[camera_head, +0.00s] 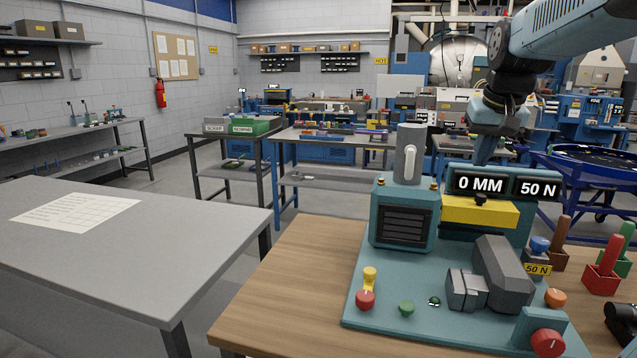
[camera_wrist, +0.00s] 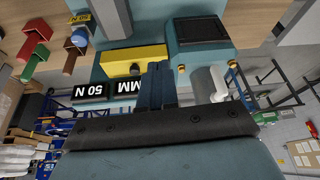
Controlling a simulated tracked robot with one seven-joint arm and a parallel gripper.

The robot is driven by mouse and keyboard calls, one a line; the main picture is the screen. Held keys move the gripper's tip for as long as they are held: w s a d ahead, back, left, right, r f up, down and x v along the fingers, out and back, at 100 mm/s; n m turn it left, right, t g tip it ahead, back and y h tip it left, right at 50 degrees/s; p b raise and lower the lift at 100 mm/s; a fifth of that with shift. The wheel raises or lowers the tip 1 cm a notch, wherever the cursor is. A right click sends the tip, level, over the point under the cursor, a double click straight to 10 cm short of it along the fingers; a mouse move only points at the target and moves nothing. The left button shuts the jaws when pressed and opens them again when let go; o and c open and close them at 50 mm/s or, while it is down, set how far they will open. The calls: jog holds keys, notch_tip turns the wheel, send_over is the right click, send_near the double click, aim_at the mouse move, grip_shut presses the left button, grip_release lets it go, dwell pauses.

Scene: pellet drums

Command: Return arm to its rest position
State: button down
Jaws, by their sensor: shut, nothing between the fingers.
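My gripper (camera_head: 483,150) is at the upper right of the head view, pointing down just behind the display panel of a teal test machine (camera_head: 392,268). Its fingers are together with nothing between them. In the wrist view the shut fingers of my gripper (camera_wrist: 156,70) show in the middle, in front of the machine's yellow block (camera_wrist: 128,58). The display (camera_head: 507,187) reads "0 MM" and "50 N". My arm (camera_head: 570,30) reaches in from the upper right. I cannot tell whether the fingertips touch the machine.
The machine stands on a wooden bench (camera_head: 290,270) with red and green holders (camera_head: 603,272) at its right. A grey table (camera_head: 190,235) with a paper sheet (camera_head: 75,213) is at the left. A blue round frame (camera_head: 590,165) stands behind at the right. Floor shows between the tables.

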jog(key=s+a+f, duration=0.3)
jog(key=s, duration=0.3)
jog(key=s+a+f+n, duration=0.1)
jog(key=s+a+f, duration=0.2)
jog(key=s, duration=0.3)
jog(key=s+a+f+t, duration=0.1)
jog(key=s+a+f, duration=0.2)
jog(key=s, duration=0.3)
jog(key=shift+f+n, duration=0.25)
jog(key=shift+n, duration=0.15)
